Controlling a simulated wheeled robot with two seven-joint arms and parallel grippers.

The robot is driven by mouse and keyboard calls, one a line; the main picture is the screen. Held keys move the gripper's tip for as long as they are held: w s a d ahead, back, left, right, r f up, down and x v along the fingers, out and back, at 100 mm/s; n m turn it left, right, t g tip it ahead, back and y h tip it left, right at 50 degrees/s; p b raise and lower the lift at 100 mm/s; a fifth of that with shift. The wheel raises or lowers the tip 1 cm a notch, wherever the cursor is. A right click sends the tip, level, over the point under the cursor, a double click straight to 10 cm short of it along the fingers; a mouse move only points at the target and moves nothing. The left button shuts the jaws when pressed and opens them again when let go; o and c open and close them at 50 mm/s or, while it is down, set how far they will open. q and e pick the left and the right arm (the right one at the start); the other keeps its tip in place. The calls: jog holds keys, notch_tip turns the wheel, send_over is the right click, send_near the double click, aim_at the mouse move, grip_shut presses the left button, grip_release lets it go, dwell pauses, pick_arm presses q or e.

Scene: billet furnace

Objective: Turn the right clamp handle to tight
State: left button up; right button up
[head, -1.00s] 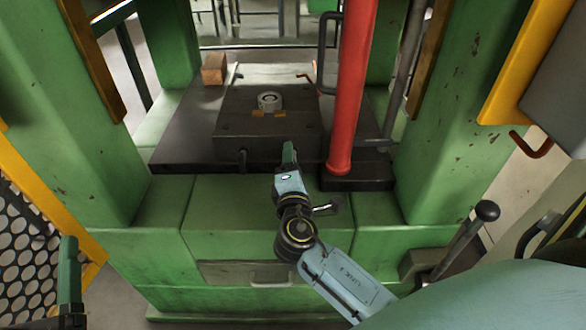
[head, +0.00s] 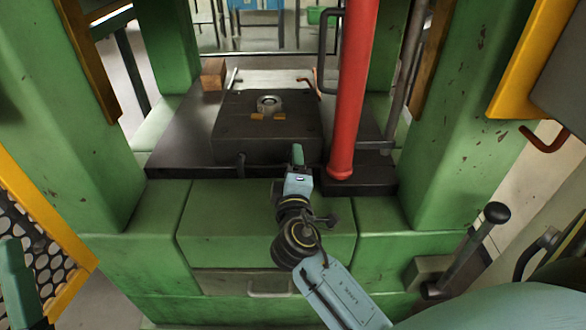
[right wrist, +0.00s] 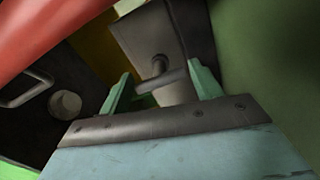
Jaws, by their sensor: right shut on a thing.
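The right clamp handle, a small grey bar on a round pivot (right wrist: 160,68), shows between my fingers in the right wrist view. My right gripper (right wrist: 160,88) is shut on it, with a green finger on either side. In the head view my right gripper (head: 297,158) reaches the front face of the dark die block (head: 230,132) and hides the right clamp handle. The left clamp handle (head: 241,165) hangs roughly upright on the same face. Part of my left gripper (head: 15,280) shows at the lower left edge, away from the block; its opening cannot be judged.
A red column (head: 352,90) stands close to the right of my right gripper. Green press posts (head: 85,120) flank the dark bed (head: 172,152). A metal ring (head: 268,104) sits on the block. A black-knobbed lever (head: 470,245) stands at lower right.

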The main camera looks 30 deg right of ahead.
jog(key=o, duration=1)
jog(key=shift+s, duration=0.1)
pick_arm(q)
jog(key=shift+w+d+f+g+y+p, duration=0.15)
jog(key=shift+w+f+g+p, duration=0.15)
jog(key=shift+w+g+p, duration=0.25)
jog(key=shift+w+d+f+g+y+p, duration=0.15)
jog(key=shift+w+f+g+p, duration=0.2)
jog(key=shift+g, duration=0.3)
pick_arm(e)
jog(key=v, duration=1.3)
jog(key=shift+s, duration=0.15)
